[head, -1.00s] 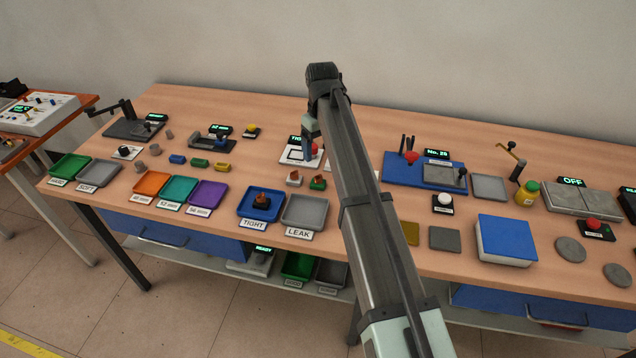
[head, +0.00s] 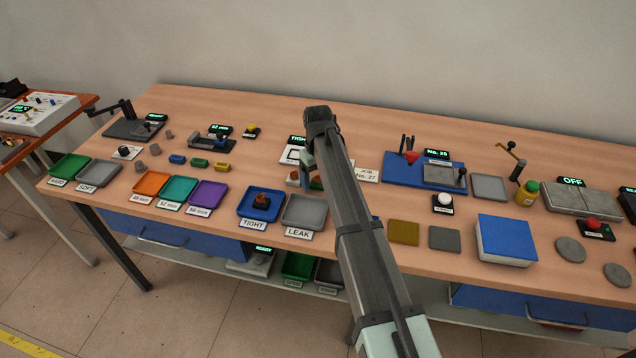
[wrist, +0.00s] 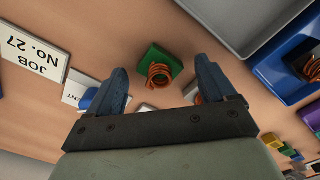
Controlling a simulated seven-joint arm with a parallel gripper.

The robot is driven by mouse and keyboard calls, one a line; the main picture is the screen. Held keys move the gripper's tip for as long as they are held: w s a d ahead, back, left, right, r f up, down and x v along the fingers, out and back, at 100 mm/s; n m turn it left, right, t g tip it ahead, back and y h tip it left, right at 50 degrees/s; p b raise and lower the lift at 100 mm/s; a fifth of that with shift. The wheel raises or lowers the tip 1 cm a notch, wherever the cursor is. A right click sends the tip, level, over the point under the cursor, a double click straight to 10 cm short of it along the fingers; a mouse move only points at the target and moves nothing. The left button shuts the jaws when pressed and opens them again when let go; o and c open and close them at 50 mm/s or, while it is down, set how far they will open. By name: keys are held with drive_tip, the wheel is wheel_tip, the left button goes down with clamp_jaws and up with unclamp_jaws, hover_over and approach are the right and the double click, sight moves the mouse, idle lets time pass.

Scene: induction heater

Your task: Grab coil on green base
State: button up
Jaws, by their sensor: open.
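The coil on the green base (wrist: 161,72) is a copper-coloured winding on a green block, standing on the table. In the wrist view it shows ahead, between my two fingers. In the head view its green base (head: 316,183) is partly hidden by my arm. My gripper (wrist: 161,69) is open and empty, one finger on each side of the line to the coil. In the head view my gripper (head: 308,172) is just above the coil. I cannot tell the exact height left. No contact shows.
Another coil (head: 293,180) stands close by on the left; my right finger partly hides it in the wrist view. The blue TIGHT tray (head: 245,212) holds a further coil. The grey LEAK tray (head: 304,210) is empty. A "JOB No. 27" card (head: 367,174) is to the right.

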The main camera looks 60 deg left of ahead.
drive_tip(key=shift+f, duration=0.1)
drive_tip(key=shift+c, duration=0.2)
drive_tip(key=c, duration=1)
